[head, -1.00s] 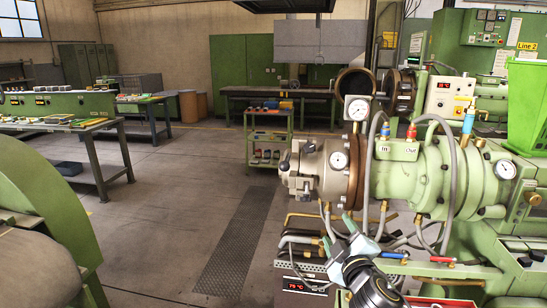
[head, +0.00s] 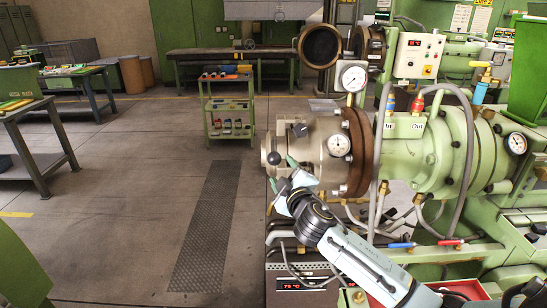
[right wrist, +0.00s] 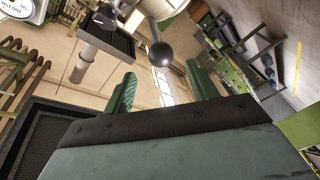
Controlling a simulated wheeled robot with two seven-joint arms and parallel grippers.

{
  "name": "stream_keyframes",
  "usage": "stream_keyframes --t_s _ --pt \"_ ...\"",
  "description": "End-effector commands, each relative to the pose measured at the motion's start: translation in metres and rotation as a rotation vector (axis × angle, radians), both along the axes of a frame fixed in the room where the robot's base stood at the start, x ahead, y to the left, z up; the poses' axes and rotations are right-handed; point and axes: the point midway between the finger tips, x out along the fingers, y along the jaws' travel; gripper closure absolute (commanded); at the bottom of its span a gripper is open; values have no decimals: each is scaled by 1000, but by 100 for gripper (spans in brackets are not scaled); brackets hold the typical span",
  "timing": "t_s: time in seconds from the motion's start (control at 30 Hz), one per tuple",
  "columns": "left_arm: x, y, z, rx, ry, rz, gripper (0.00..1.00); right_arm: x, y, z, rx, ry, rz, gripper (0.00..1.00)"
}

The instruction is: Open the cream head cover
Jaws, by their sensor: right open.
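The cream head cover (head: 322,141) closes the left end of the green extruder barrel (head: 432,155), against a brown flange ring (head: 360,152). A dark ball knob (head: 274,158) sticks out at the cover's left side. My right gripper (head: 284,172) is open, close beside this knob and in front of the cover's lower left. In the right wrist view the ball knob (right wrist: 161,53) shows on its rod beyond and between the two green fingers (right wrist: 161,88); I see no contact. My left gripper is not in view.
Round gauges (head: 353,77) and grey hoses (head: 467,145) crowd the extruder. A control box (head: 418,56) stands above it. Pipes and a temperature display (head: 299,284) lie below the cover. The floor (head: 130,215) left of the cover is free. A green shelf cart (head: 230,130) stands behind.

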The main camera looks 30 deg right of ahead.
Motion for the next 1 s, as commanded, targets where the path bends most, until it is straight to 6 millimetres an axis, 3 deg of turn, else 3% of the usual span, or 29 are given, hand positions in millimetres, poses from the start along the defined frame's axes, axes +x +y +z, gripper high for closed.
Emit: stream_keyframes --t_s 0.2,0.43,0.9,1.0 --pt "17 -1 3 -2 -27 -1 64 38 -10 1 0 -2 -1 42" --pt "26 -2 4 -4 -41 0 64 65 -17 0 1 -1 1 42" --pt "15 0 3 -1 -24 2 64 76 -20 0 0 0 1 42" --pt "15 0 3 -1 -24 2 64 76 -20 0 0 0 1 53"
